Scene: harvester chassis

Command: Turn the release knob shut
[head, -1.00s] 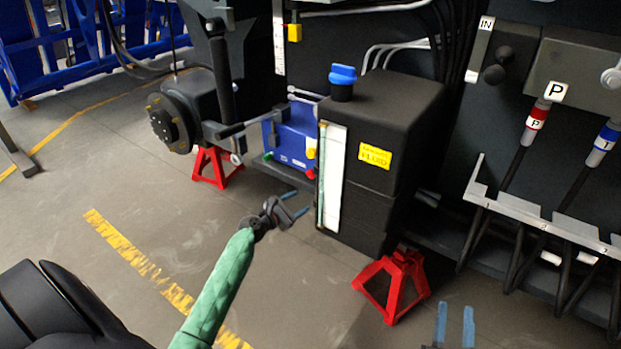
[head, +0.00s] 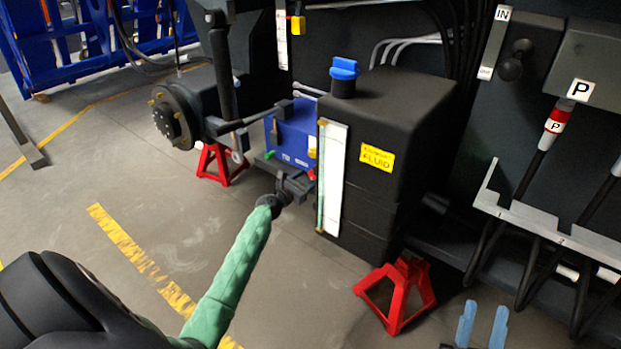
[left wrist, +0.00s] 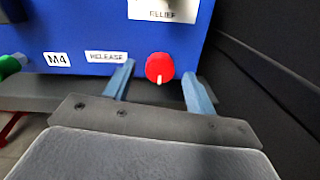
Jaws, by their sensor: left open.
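The red release knob (left wrist: 160,68) sits on the lower front of a blue unit (head: 294,138), right of a RELEASE label (left wrist: 106,57). It has a white mark pointing down. It shows small in the head view (head: 312,174). My left gripper (head: 303,181) is open at the front of the unit. In the left wrist view its blue fingers (left wrist: 158,76) stand on either side of the knob, with gaps on both sides. I cannot tell how deep they reach around it. My right gripper (head: 482,324) is open and empty at the bottom right, far from the knob.
A black fluid tank (head: 388,150) with a blue cap (head: 345,68) stands just right of the unit. A green knob (left wrist: 10,66) is left of the release knob. Red stands (head: 399,292) are on the floor. The floor in front is open.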

